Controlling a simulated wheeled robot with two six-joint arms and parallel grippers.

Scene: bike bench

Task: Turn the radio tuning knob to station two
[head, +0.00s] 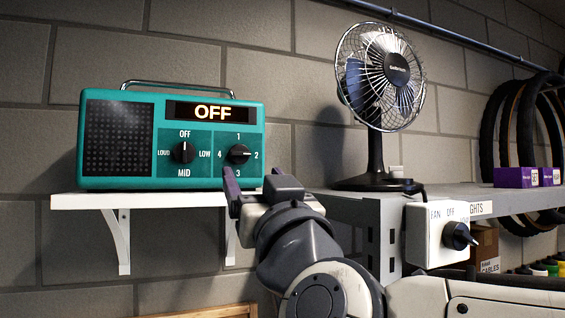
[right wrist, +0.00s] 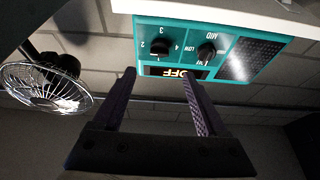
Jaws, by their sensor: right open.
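The teal radio (head: 170,133) stands on a white wall shelf; its display (head: 211,111) reads OFF. The tuning knob (head: 239,154) is black and round, low on the radio's right side, ringed by 1, 2, 3 and 4. Its white mark appears to point right, toward 2. It also shows upside down in the right wrist view (right wrist: 158,47). My right gripper (head: 254,177) is open and empty, in front of and just below the tuning knob, apart from it. In the right wrist view its fingertips (right wrist: 158,74) frame the knob's line. My left gripper is out of view.
A second knob (head: 184,152), marked OFF, LOW, MID and LOUD, sits left of the tuning knob. The white shelf edge (head: 150,202) runs below the radio. A fan (head: 383,80) stands on the grey shelf at right, above a fan switch box (head: 437,237).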

